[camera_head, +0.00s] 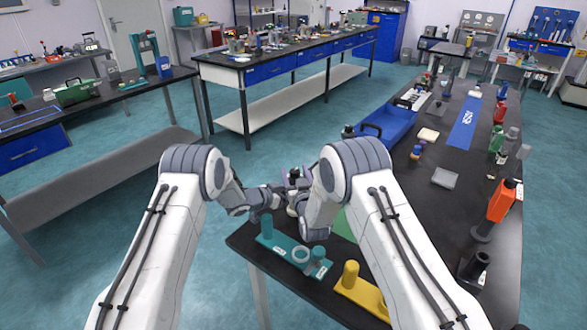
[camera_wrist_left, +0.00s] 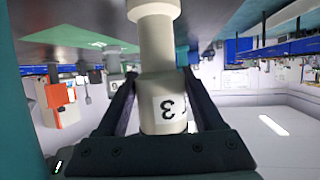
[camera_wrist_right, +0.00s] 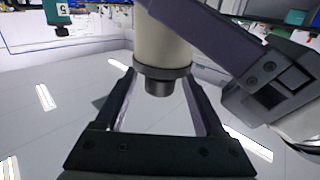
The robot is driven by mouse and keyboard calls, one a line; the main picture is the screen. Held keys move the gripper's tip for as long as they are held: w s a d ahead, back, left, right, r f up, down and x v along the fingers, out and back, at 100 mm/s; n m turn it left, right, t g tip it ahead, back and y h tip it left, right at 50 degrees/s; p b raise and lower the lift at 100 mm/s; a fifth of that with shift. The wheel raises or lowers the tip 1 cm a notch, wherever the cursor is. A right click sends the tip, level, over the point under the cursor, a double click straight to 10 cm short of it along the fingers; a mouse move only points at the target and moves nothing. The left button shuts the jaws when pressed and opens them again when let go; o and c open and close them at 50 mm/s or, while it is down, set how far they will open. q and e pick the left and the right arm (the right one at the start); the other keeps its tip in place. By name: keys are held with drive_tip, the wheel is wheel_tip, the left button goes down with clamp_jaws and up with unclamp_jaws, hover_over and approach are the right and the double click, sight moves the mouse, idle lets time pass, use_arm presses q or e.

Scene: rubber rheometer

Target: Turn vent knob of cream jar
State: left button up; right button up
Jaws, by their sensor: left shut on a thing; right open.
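The cream jar is a cylinder with a label reading 3 (camera_wrist_left: 163,112), seen upside down in the left wrist view. My left gripper (camera_wrist_left: 158,80) is shut on it, one finger on each side. In the right wrist view the cream jar (camera_wrist_right: 162,40) shows a dark collar and a small dark vent knob (camera_wrist_right: 157,88) at its lower end. My right gripper (camera_wrist_right: 160,100) is open, with its fingers on either side of the knob; contact cannot be told. In the head view both grippers meet above the near bench end, and my arms mostly hide the jar.
A teal rack (camera_head: 283,247) with posts and a ring stands on the near bench end. A yellow rack (camera_head: 366,294) is right of it. A green mat (camera_head: 343,226) is partly behind my right arm. A blue tray (camera_head: 391,127) and an orange device (camera_head: 501,202) stand farther along.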

drive_tip(key=shift+v, duration=2.15)
wheel_tip(320, 180, up, 7)
drive_tip(key=s, duration=0.2)
approach(296, 175)
drive_tip(key=x, duration=0.4)
drive_tip(key=shift+w+f, duration=0.15)
drive_tip(key=shift+w, duration=0.1)
drive_tip(key=x, duration=0.7)
drive_tip(key=shift+a, duration=0.1)
clamp_jaws()
